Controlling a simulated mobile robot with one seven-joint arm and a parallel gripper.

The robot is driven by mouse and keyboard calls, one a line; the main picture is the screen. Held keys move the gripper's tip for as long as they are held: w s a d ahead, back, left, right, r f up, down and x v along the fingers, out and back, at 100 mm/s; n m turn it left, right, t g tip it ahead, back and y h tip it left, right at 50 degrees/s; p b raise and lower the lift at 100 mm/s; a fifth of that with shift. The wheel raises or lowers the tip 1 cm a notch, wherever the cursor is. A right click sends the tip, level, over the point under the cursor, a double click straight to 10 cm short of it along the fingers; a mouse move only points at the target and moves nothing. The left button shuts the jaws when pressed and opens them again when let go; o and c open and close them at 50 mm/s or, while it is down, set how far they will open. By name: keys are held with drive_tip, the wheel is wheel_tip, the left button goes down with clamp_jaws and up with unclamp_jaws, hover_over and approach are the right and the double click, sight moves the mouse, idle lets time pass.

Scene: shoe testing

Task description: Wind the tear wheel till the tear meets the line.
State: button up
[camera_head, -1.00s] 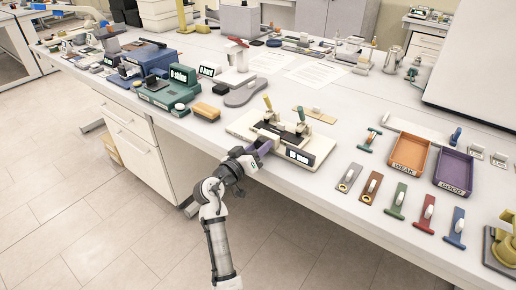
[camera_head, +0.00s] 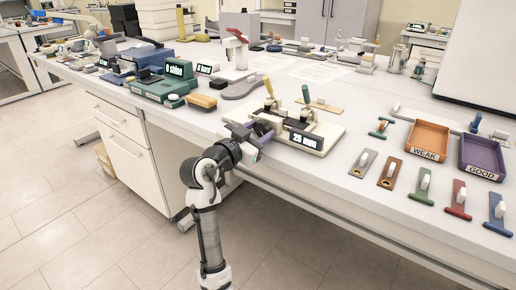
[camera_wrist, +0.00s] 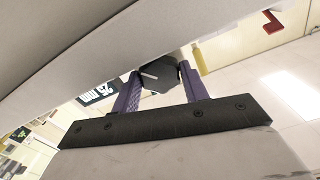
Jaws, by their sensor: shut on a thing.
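The tear tester (camera_head: 322,143) is a cream base on the bench's front edge, with a yellow-handled lever (camera_head: 268,86) and a green-handled lever (camera_head: 305,94). The tear and the line are too small to make out.
Several handled strips, among them a green one (camera_head: 421,191), lie right of the tester. Behind them stand an orange WEAK tray (camera_head: 428,137) and a purple GOOD tray (camera_head: 484,156). A grey sole (camera_head: 243,88) and a green device (camera_head: 160,91) are to the left.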

drive_tip(key=shift+f+m+b, duration=0.1)
drive_tip(key=shift+m+b, duration=1.8)
drive_tip(key=shift+b, duration=0.4)
drive_tip(key=o, duration=1)
drive_tip(key=b+v, duration=0.1)
drive_tip(key=v, duration=1.2)
drive_tip(key=shift+s+a, duration=0.25)
drive_tip(key=shift+s, duration=0.1)
